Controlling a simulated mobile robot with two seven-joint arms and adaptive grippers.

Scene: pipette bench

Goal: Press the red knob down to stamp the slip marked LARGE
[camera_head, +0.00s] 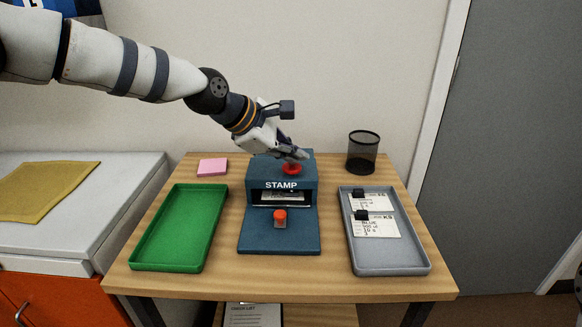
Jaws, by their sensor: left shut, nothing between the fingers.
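A dark blue stamp machine (304,191) marked STAMP stands at the middle of the wooden table. Its red knob (291,169) is on top, partly covered by my left gripper. A pale slip (283,197) lies in its slot; its writing is too small to read. My left gripper (298,156) is shut and empty, pointing down right at the knob; I cannot tell whether it touches. Two more slips (377,227) with black clips lie in the grey tray (390,264). My right gripper is not in view.
A small orange-red button or peg (280,215) stands on the machine's front plate. An empty green tray (178,231) lies left. A pink pad (213,167) and a black mesh cup (363,152) stand at the back. The table front (290,284) is clear.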

